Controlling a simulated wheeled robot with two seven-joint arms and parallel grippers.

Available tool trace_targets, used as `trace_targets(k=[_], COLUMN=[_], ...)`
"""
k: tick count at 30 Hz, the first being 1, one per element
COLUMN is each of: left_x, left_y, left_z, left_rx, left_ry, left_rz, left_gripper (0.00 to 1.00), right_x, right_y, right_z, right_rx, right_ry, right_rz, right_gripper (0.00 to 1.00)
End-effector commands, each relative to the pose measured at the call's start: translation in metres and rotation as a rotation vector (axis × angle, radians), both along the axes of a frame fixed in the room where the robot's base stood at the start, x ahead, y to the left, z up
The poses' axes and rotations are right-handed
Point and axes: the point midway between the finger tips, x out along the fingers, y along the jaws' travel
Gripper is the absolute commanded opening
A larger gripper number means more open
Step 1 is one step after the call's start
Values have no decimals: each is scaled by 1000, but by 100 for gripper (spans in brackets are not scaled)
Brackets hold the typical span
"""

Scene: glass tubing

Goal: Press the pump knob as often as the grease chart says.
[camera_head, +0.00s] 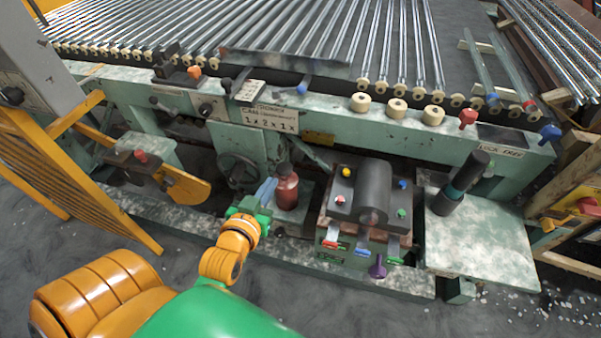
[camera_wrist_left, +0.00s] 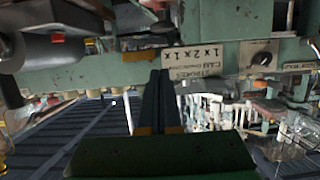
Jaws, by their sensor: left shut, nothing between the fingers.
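The white chart (camera_head: 270,118) on the green machine rail reads "1 x 2 x 1 x", with smaller lettering too fine to read. It also shows upside down in the left wrist view (camera_wrist_left: 203,54). A red bottle-like body with a dark top (camera_head: 287,190) stands below the chart; I cannot tell whether its top is the pump knob. My left gripper (camera_head: 267,190) is just left of this red body, shut and empty; I cannot tell whether they touch. Its closed fingers also show in the left wrist view (camera_wrist_left: 160,77). My right gripper is not in view.
A box with a dark cylinder (camera_head: 372,192), coloured buttons and a purple knob (camera_head: 377,267) stands right of the red body. A dark upright handle (camera_head: 461,182) is on the pale plate (camera_head: 490,245) further right. Glass tubes (camera_head: 300,35) lie on rollers behind.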

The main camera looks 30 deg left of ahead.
Motion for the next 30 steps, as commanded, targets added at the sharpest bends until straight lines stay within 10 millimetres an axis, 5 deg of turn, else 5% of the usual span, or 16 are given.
trace_targets(k=[3,14,28,30], left_x=[-1,6,98,94], left_y=[3,4,27,26], left_z=[13,11,-13,-31], left_rx=[10,10,9,8], left_ry=[-28,-30,-29,-24], left_rz=[8,7,7,7], left_gripper=[0,0,0,0], right_x=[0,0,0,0], right_y=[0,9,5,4], right_z=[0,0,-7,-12], right_rx=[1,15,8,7], right_ry=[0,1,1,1], right_rz=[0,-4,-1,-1], right_gripper=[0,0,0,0])
